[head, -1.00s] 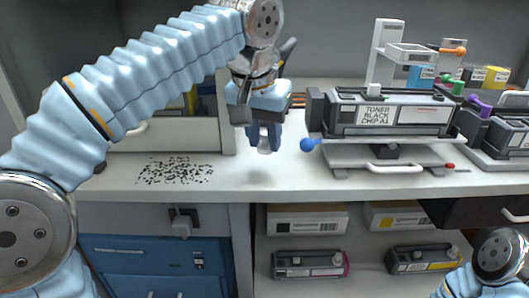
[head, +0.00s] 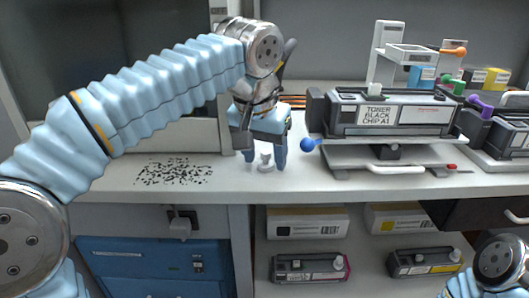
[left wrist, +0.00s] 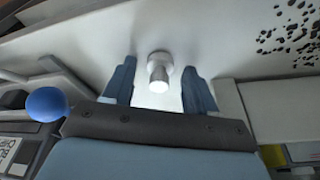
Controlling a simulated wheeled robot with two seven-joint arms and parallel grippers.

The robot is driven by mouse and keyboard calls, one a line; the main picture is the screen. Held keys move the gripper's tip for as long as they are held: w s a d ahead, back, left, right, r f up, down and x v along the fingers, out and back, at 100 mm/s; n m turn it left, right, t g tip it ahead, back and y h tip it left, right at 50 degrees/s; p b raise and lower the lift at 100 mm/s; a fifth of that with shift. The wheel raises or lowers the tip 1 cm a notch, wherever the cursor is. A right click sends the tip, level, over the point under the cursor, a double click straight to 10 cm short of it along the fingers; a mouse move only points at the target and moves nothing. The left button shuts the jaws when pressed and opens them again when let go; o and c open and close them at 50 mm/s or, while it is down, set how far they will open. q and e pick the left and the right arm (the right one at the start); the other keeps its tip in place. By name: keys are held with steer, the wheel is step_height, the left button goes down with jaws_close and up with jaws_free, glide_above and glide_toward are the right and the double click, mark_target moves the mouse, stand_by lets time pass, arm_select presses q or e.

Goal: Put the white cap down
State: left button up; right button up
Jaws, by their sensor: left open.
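The white cap (head: 266,163) stands on the white counter, between the spread fingers of my left gripper (head: 266,160). In the left wrist view the cap (left wrist: 159,72) shows as a round base with a narrower knob. The blue fingers of the left gripper (left wrist: 159,88) are open on either side of it, with gaps on both sides, so they do not touch it. The right gripper is not in view; only part of my right arm shows at the lower right.
A toner cartridge (head: 391,114) sits on a stand to the right, with a blue ball knob (head: 307,145) near my left gripper. Black toner specks (head: 173,171) lie on the counter (head: 330,183) to the left. Boxes and cartridges fill the shelf below.

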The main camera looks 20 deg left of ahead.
arm_select(q)
steer(key=shift+r, duration=0.35)
steer(key=p+v, duration=0.3)
steer(key=v, duration=0.8)
steer(key=shift+r, duration=0.25)
steer(key=shift+s, duration=0.1)
